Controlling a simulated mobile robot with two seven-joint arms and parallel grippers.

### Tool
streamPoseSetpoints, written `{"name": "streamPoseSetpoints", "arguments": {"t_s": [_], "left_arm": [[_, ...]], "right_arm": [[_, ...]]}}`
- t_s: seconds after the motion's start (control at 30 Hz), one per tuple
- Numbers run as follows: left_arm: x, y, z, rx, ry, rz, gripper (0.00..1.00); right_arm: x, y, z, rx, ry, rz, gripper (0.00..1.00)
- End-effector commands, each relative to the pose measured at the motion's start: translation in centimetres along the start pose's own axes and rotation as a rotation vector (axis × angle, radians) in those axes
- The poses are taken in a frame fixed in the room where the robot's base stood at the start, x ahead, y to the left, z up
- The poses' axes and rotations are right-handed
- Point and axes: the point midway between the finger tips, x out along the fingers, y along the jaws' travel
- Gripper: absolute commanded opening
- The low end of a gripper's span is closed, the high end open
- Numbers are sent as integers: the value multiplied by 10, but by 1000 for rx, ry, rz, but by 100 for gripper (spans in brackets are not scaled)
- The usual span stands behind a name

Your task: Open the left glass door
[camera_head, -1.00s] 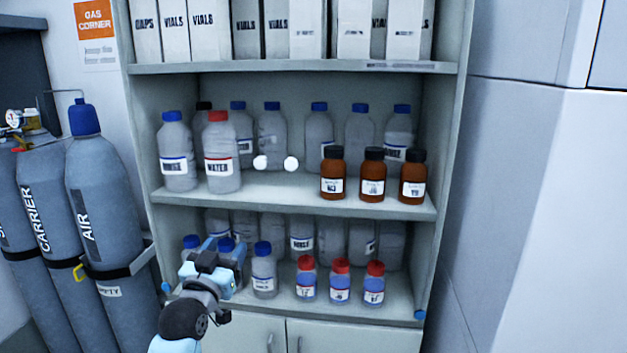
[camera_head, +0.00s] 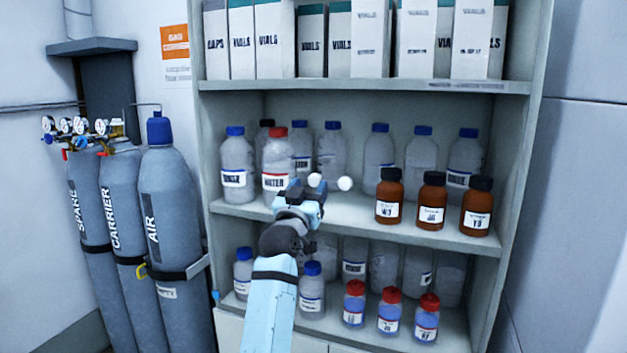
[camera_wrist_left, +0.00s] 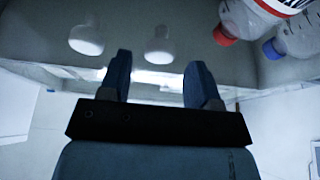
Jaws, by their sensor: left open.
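Clear glass doors, hardly visible, cover the open shelves of the cabinet. Their two round white knobs sit side by side mid-cabinet: the left knob (camera_head: 314,180) and the right knob (camera_head: 345,183). My left gripper (camera_head: 306,190) is raised at the middle shelf, just below and left of the left knob. In the left wrist view, which is upside down, my left gripper (camera_wrist_left: 158,72) is open and empty. There the left knob (camera_wrist_left: 160,45) lies in line with the gap between the fingers, and the other knob (camera_wrist_left: 87,38) is off to the left. My right gripper is not in view.
Blue-capped bottles, a red-capped water bottle (camera_head: 276,165) and brown bottles (camera_head: 432,203) stand on the shelves behind the knobs. Boxes (camera_head: 370,40) fill the top shelf. Grey gas cylinders (camera_head: 168,230) stand left of the cabinet. A wall (camera_head: 575,200) is close at right.

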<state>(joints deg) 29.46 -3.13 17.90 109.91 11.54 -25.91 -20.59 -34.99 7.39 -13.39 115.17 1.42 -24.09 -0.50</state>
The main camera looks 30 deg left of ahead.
Motion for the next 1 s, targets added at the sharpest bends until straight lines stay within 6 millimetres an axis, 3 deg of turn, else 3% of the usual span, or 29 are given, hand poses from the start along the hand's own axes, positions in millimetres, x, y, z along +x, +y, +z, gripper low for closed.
{"name": "streamPoseSetpoints", "arguments": {"t_s": [0.2,0.57,0.8,1.0], "left_arm": [[24,0,0,-1,-1,1,57],[28,0,0,0,0,1,57],[28,0,0,0,0,1,2],[26,0,0,-1,-1,6,0]], "right_arm": [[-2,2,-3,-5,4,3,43],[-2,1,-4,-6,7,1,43],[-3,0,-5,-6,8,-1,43],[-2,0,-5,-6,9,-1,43]]}}
